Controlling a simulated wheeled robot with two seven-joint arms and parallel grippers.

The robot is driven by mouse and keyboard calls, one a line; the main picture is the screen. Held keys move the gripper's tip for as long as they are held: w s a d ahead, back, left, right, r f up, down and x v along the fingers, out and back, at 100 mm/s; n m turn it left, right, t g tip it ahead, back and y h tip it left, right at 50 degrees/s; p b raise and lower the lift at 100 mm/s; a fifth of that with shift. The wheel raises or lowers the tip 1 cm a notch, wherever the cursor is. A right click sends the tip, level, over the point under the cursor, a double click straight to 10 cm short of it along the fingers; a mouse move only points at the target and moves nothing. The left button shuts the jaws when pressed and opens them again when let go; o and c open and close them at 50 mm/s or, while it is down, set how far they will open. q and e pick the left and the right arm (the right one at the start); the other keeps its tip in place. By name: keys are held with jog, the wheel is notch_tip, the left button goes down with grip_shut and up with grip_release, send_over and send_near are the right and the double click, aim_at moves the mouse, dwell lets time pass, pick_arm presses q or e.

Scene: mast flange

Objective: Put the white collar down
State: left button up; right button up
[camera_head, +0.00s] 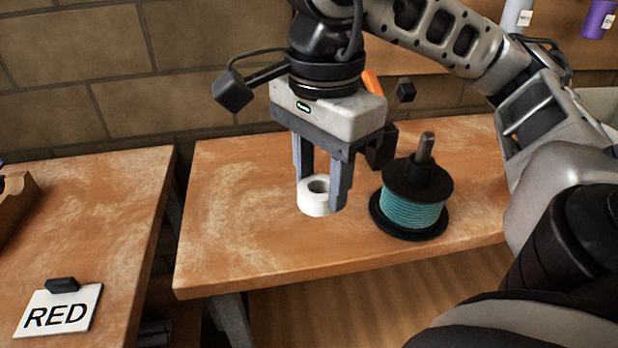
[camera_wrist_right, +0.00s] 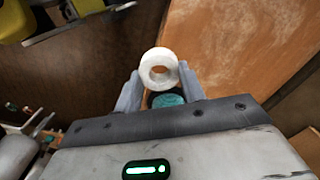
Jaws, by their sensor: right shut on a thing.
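The white collar (camera_head: 313,202) is a short ring with a round hole, upright between the fingers of my right gripper (camera_head: 321,190). The gripper is shut on it, pointing down over the right-hand wooden table (camera_head: 240,215). I cannot tell whether the collar touches the tabletop. In the right wrist view the collar (camera_wrist_right: 158,58) sits between the two fingertips (camera_wrist_right: 160,85), its hole facing the camera. My left gripper is not in view.
A black spool with teal cord (camera_head: 413,212) and a rod on top stands just right of the collar. The right table's left part is clear.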

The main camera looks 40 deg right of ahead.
jog(key=w+f, duration=0.2)
jog(key=w, duration=0.2)
jog(key=w+d+f, duration=0.1)
jog(key=w+f, duration=0.2)
jog(key=w, duration=0.1)
jog(key=w+f, duration=0.3)
jog(key=w, duration=0.1)
jog(key=shift+w+d+f+p, duration=0.15)
jog(key=shift+d+f+p, duration=0.05)
jog(key=shift+d+p, duration=0.1)
jog(key=shift+w+f, duration=0.4)
jog(key=shift+f, duration=0.1)
jog(key=shift+w+f, duration=0.2)
jog(key=shift+f, duration=1.55)
